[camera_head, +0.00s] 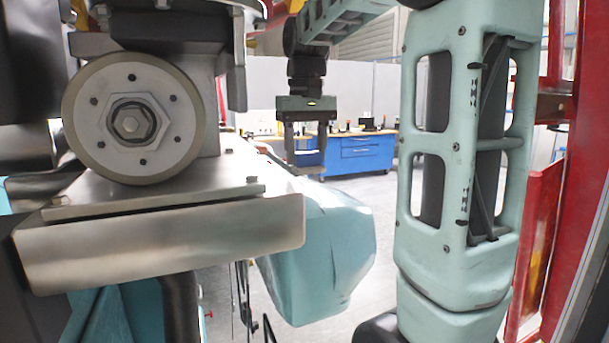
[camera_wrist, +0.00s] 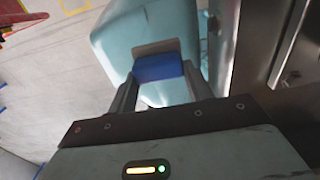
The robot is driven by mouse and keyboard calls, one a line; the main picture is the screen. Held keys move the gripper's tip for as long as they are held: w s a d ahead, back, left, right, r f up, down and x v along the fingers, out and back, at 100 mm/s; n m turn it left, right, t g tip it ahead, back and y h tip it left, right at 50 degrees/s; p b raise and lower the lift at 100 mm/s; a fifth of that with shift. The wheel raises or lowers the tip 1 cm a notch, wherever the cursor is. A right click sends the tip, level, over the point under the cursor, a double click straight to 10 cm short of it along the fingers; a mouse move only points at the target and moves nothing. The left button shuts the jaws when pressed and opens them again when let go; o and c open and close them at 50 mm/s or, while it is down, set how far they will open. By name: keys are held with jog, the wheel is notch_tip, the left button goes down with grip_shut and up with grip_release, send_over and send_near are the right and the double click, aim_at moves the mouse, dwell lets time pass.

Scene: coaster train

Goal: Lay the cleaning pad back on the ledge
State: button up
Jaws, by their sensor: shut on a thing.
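The cleaning pad is a small blue block with a tan layer (camera_wrist: 157,66) in the wrist view. It sits between the fingertips of my gripper (camera_wrist: 160,85), which is shut on it. In the head view my gripper (camera_head: 305,158) hangs fingers down, right of the metal ledge (camera_head: 160,247); the pad cannot be made out clearly there. The ledge is a bare grey metal shelf below a large round wheel. In the wrist view metal structure (camera_wrist: 292,50) stands to the right of the gripper, apart from the pad.
The wheel (camera_head: 133,118) stands over the ledge's left part. A light-blue rounded body panel (camera_head: 325,245) lies right of the ledge and shows behind the pad in the wrist view. A blue workbench (camera_head: 357,154) is far behind. Red framework (camera_head: 560,220) stands at the right.

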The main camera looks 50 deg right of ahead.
jog(key=shift+f+p, duration=0.55)
jog(key=shift+f, duration=2.2)
jog(key=o, duration=1.1)
jog(key=shift+r, duration=0.1)
notch_tip(320, 180, up, 12)
jog(key=shift+b, duration=0.95)
